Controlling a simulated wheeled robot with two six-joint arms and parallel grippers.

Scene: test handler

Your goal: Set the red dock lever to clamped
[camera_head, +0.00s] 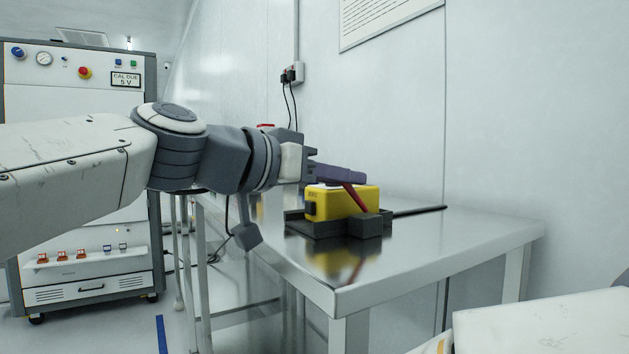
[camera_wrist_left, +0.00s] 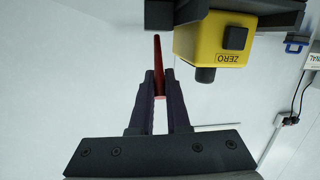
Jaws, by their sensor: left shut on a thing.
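The red dock lever (camera_head: 355,200) slants up from the dark dock (camera_head: 328,231) on the metal table, in front of the yellow instrument seated there. It also shows in the left wrist view (camera_wrist_left: 158,58), rising to a narrow tip. My left gripper (camera_head: 361,181) reaches in from the left, with its purple fingers above the yellow instrument (camera_head: 340,203). In the left wrist view the fingers (camera_wrist_left: 159,88) are shut on the red lever, one on each side. The instrument there shows a ZERO label and a black button. My right gripper is out of view.
The steel table (camera_head: 430,245) has free room right of the dock. A dark rod (camera_head: 420,211) lies behind it. A wall with a socket (camera_head: 297,72) stands behind. A white cabinet (camera_head: 75,230) stands at the left.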

